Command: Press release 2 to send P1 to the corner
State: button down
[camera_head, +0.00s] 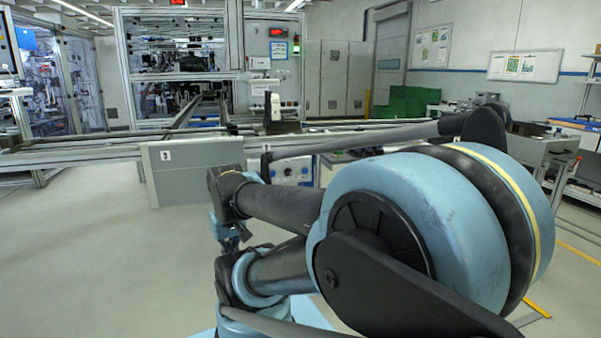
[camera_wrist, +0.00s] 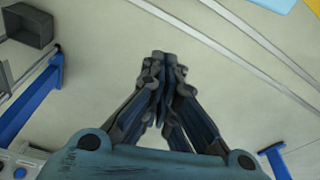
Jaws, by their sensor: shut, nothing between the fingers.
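My gripper (camera_wrist: 165,60) is shut and empty in the wrist view, its fingertips together over bare floor. A pale box with blue round controls (camera_head: 292,172) is mounted under the conveyor in the head view, partly behind my arm. A similar panel edge with a blue button (camera_wrist: 18,172) shows at the lower left of the wrist view, apart from the fingers. I cannot read which control is release 2. A white upright piece (camera_head: 275,107) stands on a dark carrier on the conveyor; no P1 mark is legible.
The conveyor rail (camera_head: 75,153) crosses the room ahead. A grey panel with a numbered label (camera_head: 205,170) hangs from it. A grey bin (camera_wrist: 30,26) and a blue post (camera_wrist: 33,98) are at the left in the wrist view. Open floor (camera_head: 90,260) lies at left.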

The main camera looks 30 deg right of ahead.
aim_at(305, 171)
jog(key=shift+w+a, duration=0.15)
jog(key=shift+w, duration=0.15)
jog(key=w+d+r+n+t+h, duration=0.2)
jog(key=w+d+r+h, duration=0.2)
jog(key=w+d, duration=0.85)
jog(key=w+d+r+n+t+h, duration=0.2)
jog(key=w+d+r+n+h, duration=0.15)
jog(key=w+d, duration=0.9)
jog(key=w+d+f+n+h, duration=0.1)
jog(key=w+d+f+n, duration=0.1)
jog(key=d, duration=0.6)
jog(key=w+d+f+n+t+h, duration=0.1)
jog(key=w+d+f+n+h, duration=0.1)
jog(key=w+d, duration=0.3)
jog(key=w+d+f+n+t+h, duration=0.1)
jog(key=w+d+f+n+h, duration=0.1)
jog(key=d, duration=1)
jog(key=shift+w+d+n, duration=0.35)
jog(key=shift+w+n, duration=0.2)
jog(key=shift+w, duration=0.1)
jog(key=shift+h, duration=0.25)
jog(key=w+d, duration=0.2)
jog(key=w, duration=0.6)
jog(key=shift+w, duration=0.3)
